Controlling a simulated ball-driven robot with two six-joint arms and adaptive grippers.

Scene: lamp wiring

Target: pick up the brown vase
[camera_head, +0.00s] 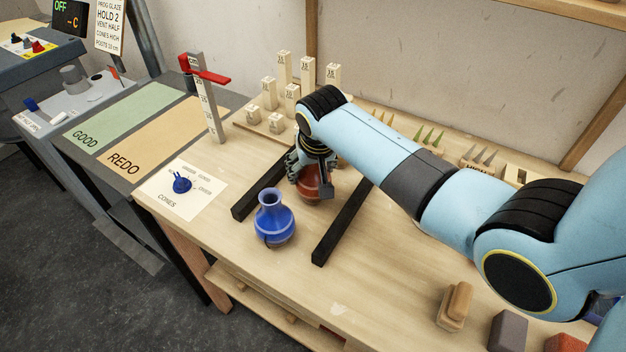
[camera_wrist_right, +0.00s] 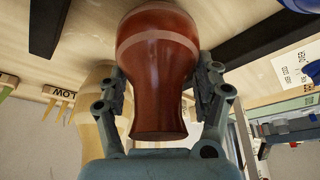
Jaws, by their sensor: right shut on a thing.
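The brown vase (camera_head: 314,186) is reddish brown with a paler band, and stands between two black bars on the wooden bench. My right gripper (camera_head: 306,166) comes down over it from above and hides its upper part. In the right wrist view the vase (camera_wrist_right: 158,75) sits between the two fingers of the gripper (camera_wrist_right: 162,88), which are shut on its narrowing neck. I cannot tell whether its base touches the bench. My left gripper is not in view.
A blue vase (camera_head: 275,218) stands close by at the front left. The black bars (camera_head: 343,222) lie on both sides. Pale numbered blocks (camera_head: 283,68) stand behind, beside a height gauge (camera_head: 209,105) with a red arm. A cones card (camera_head: 180,187) lies at left.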

